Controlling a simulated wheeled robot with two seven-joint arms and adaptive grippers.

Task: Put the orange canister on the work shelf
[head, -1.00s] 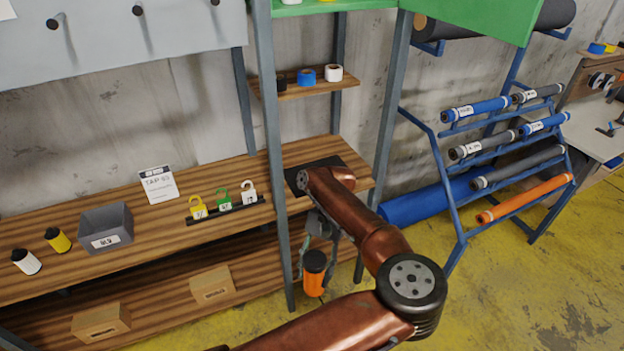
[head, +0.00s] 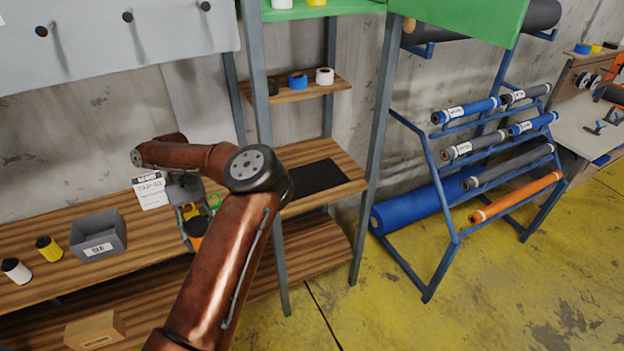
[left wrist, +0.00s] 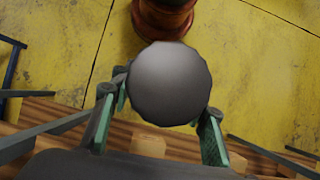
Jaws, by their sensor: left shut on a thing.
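My left gripper (head: 190,218) is shut on the orange canister (head: 196,242), which has a dark lid. It holds the canister near the front edge of the upper wooden shelf (head: 150,260), and my arm hides part of it. I cannot tell its exact height over the shelf. In the left wrist view, the canister's round dark top (left wrist: 170,85) sits between the green-padded fingers (left wrist: 165,125), with yellow floor behind it. A black mat (head: 312,178) lies bare on the right part of the shelf. My right gripper is out of view.
A grey bin (head: 98,238), yellow canister (head: 48,248) and white canister (head: 16,270) stand on the left of the shelf. A label card (head: 152,192) is behind the gripper. A metal post (head: 262,90) rises at the shelf's front. A cardboard box (head: 95,330) sits below.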

